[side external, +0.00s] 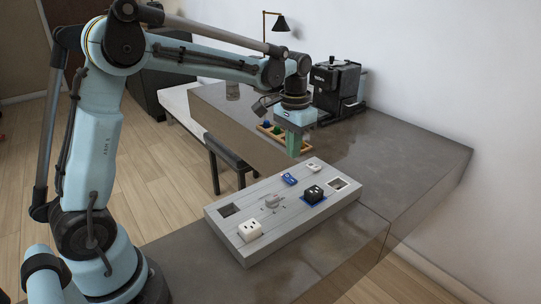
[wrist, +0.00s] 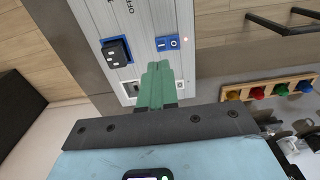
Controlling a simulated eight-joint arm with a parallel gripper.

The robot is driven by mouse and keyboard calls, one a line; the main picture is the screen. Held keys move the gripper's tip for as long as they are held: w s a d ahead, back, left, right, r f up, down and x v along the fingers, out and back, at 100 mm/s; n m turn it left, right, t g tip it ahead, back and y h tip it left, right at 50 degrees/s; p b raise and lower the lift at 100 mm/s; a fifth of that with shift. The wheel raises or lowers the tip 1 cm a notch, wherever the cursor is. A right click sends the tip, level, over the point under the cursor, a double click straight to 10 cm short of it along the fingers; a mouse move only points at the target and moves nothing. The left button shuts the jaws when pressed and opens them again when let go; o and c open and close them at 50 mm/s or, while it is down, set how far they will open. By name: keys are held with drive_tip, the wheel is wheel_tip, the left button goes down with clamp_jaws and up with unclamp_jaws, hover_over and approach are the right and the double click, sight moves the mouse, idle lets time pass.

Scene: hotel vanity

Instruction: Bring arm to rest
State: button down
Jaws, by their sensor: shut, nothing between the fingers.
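My gripper (side external: 294,150) points down above the far side of the grey panel box, apart from it as far as I can tell. Its green fingers are together and empty in the wrist view (wrist: 158,68). My arm reaches across from the left, bent at the elbow. The panel box (side external: 234,238) lies on the dark counter; part of it shows beyond the fingers in the wrist view (wrist: 139,22). On it are a black plug (side external: 313,193) at a blue socket and a blue rocker switch (side external: 289,179). The fingers hide part of the panel in the wrist view.
A white outlet (side external: 250,230) and a knob (side external: 272,201) are on the panel. Behind my gripper are a wooden rack (side external: 268,130) with coloured pieces and a black coffee machine (side external: 337,88). A lamp (side external: 277,25) stands farther back. The counter (side external: 410,150) is clear at right.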

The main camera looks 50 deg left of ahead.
drive_tip(key=s+d+t, duration=0.2)
drive_tip(key=s+t, duration=0.1)
drive_tip(key=s, duration=0.5)
drive_tip(key=s+d+r+t, duration=0.1)
drive_tip(key=s+d+t, duration=0.2)
drive_tip(key=s, duration=0.4)
drive_tip(key=shift+s+r+t, duration=0.25)
drive_tip(key=shift+s+t, duration=0.15)
drive_tip(key=shift+t, duration=0.1)
